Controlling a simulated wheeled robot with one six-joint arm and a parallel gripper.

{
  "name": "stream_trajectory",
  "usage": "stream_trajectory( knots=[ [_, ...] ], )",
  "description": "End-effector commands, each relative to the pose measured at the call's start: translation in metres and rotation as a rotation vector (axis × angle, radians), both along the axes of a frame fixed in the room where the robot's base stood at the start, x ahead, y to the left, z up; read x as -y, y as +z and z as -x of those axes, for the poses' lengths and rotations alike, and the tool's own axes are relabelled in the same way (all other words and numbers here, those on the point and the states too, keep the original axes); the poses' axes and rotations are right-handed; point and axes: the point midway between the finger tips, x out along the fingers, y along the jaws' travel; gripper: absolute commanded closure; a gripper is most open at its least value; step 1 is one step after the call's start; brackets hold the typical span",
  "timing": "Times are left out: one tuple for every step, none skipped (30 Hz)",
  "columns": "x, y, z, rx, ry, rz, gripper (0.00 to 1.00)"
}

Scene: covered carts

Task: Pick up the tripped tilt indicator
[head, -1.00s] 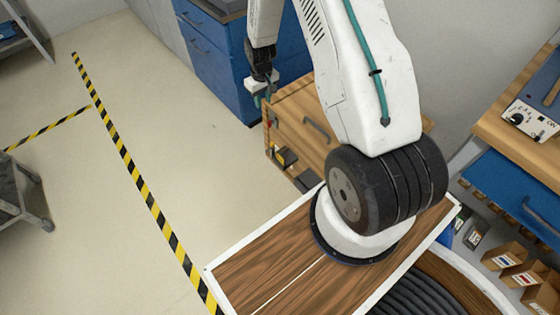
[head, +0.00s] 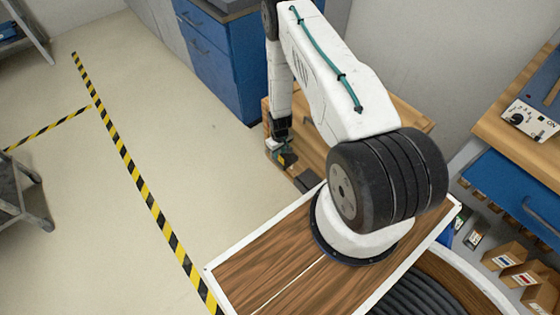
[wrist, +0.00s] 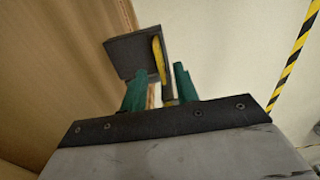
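A dark grey block with a yellow face (wrist: 158,60), which looks like the tilt indicator, stands out from the side of a wooden cart in the wrist view. It also shows as a small dark and yellow piece (head: 288,159) low on the cart in the head view. My gripper (wrist: 160,82) has two green fingers, spread apart, one to either side of the indicator's near part. The right finger looks closer to it; I cannot tell whether either touches. In the head view my gripper (head: 280,152) points down at the cart's side and partly hides the indicator.
The wooden cart (head: 402,113) stands behind my arm, with a blue cabinet (head: 228,62) behind it. Open floor (head: 185,150) with yellow-black tape (head: 135,177) lies to the left. A workbench (head: 500,120) and small boxes (head: 525,272) are at the right.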

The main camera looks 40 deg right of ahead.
Motion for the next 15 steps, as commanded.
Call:
stream_trajectory(
  knots=[
    [-0.001,-0.010,0.004,-0.003,0.000,-0.001,0.70],
    [-0.001,-0.015,0.004,-0.002,0.000,-0.001,0.70],
    [-0.001,-0.021,0.005,-0.002,0.000,-0.001,0.70],
    [-0.001,-0.024,0.004,-0.002,0.000,-0.001,0.70],
    [-0.001,-0.027,0.003,-0.001,-0.001,-0.001,0.70],
    [-0.001,-0.031,0.004,-0.001,-0.001,-0.001,0.70],
    [-0.001,-0.033,0.004,-0.001,-0.002,-0.001,0.70],
    [-0.001,-0.034,0.004,-0.001,-0.002,-0.001,0.70],
    [0.000,-0.035,0.003,0.000,-0.001,-0.001,0.70],
    [0.000,-0.035,0.003,0.000,-0.001,-0.001,0.70],
    [0.000,-0.035,0.003,0.000,-0.001,-0.001,0.70],
    [0.000,-0.035,0.003,0.000,-0.001,-0.001,0.70],
    [0.000,-0.035,0.003,0.000,-0.001,-0.001,0.70],
    [0.000,-0.035,0.003,0.000,-0.001,-0.001,0.70],
    [0.000,-0.035,0.003,0.000,-0.001,-0.001,0.70]
  ],
)
